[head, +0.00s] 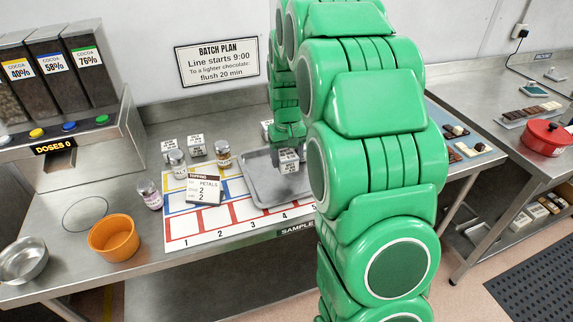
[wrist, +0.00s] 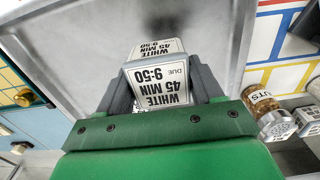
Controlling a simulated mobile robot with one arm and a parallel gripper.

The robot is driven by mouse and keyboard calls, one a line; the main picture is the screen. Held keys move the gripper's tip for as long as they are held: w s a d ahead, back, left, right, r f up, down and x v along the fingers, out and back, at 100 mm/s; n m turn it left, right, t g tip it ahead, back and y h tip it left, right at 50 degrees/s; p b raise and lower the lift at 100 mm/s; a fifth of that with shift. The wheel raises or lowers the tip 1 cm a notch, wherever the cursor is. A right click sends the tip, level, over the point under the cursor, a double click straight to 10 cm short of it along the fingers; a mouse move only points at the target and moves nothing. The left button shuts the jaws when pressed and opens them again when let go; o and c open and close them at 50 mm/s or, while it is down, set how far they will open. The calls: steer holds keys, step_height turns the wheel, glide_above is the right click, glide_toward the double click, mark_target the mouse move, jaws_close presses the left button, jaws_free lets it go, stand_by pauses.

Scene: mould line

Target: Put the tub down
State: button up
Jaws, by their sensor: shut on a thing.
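The tub is a small white block-shaped container labelled "WHITE 45 MIN DUE 9:50" (wrist: 160,86). It also shows in the head view (head: 288,156), below the end of my green arm. My gripper (wrist: 160,78) is shut on it, with a grey finger on each side. The tub is over the grey metal tray (head: 262,190), whose bare surface also shows in the wrist view (wrist: 85,50). I cannot tell whether its base touches the tray. My arm hides the right part of the tray in the head view.
A numbered mat (head: 212,222) lies beside the tray, with a "PETALS" card (head: 204,189) on it. An orange bowl (head: 113,238) and a steel bowl (head: 24,261) are at the left. Chocolate samples (head: 468,150) lie at the right.

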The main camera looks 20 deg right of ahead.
mark_target(287, 165)
steer(key=shift+w+f, duration=0.2)
steer(key=shift+f, duration=1.65)
steer(key=shift+f, duration=0.15)
steer(key=o, duration=1.1)
